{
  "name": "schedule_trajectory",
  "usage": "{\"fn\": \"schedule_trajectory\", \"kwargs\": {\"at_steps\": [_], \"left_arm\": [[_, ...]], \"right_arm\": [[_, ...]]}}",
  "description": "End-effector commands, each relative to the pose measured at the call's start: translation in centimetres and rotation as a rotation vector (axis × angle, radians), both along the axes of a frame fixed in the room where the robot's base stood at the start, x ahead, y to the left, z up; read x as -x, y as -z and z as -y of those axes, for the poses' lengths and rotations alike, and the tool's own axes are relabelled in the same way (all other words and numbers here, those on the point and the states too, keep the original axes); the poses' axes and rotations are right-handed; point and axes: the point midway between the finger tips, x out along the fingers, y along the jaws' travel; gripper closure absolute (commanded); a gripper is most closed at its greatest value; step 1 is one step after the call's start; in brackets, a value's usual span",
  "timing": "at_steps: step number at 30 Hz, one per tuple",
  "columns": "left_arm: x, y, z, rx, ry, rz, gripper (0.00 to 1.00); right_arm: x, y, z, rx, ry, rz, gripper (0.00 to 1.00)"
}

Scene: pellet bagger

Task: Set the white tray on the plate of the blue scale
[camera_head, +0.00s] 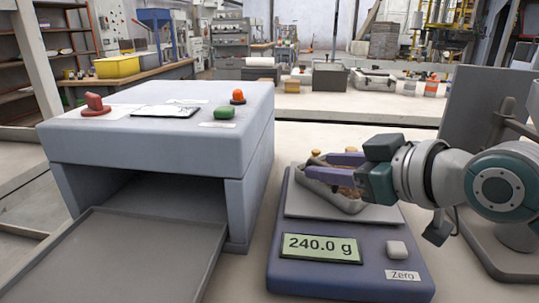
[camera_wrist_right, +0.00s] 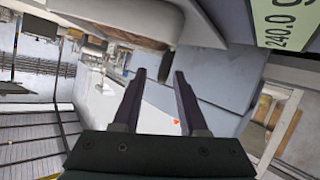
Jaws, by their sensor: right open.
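The white tray (camera_head: 347,205) looks pale grey here and holds brownish pellets. It sits on the plate (camera_head: 384,214) of the blue scale (camera_head: 325,279). The scale's display (camera_head: 311,248) reads 240.0 g and also shows in the right wrist view (camera_wrist_right: 286,20). My right gripper (camera_head: 318,165) reaches in from the right over the tray, its purple fingers apart, and hides part of the tray. In the right wrist view the fingers (camera_wrist_right: 160,73) are spread with nothing between their tips. Whether a finger touches the tray I cannot tell. My left gripper is not in view.
A grey machine (camera_head: 160,125) with a red knob, a green button and an orange lamp stands left of the scale. A dark flat tray-like surface (camera_head: 125,260) extends from its opening. A grey panel (camera_head: 478,105) stands at the right, behind my arm. A bench (camera_head: 340,103) crosses behind.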

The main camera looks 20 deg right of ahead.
Motion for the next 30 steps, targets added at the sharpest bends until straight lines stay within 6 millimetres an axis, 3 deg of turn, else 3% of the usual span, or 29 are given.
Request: {"fn": "schedule_trajectory", "kwargs": {"at_steps": [12,20,23,25,30], "left_arm": [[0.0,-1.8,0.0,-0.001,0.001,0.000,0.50],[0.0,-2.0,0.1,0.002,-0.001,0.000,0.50],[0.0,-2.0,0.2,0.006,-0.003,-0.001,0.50],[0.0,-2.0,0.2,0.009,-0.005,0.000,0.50],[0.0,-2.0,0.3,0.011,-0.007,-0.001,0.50]], "right_arm": [[7.6,-3.2,1.1,0.002,-0.003,-0.003,0.58],[9.8,-3.9,1.4,-0.001,-0.001,-0.006,0.58],[10.8,-2.5,0.5,-0.003,0.000,-0.077,0.58],[12.4,-0.4,-0.8,-0.005,0.006,-0.191,0.58],[18.0,4.3,-4.0,0.004,0.056,-0.523,0.58]]}}
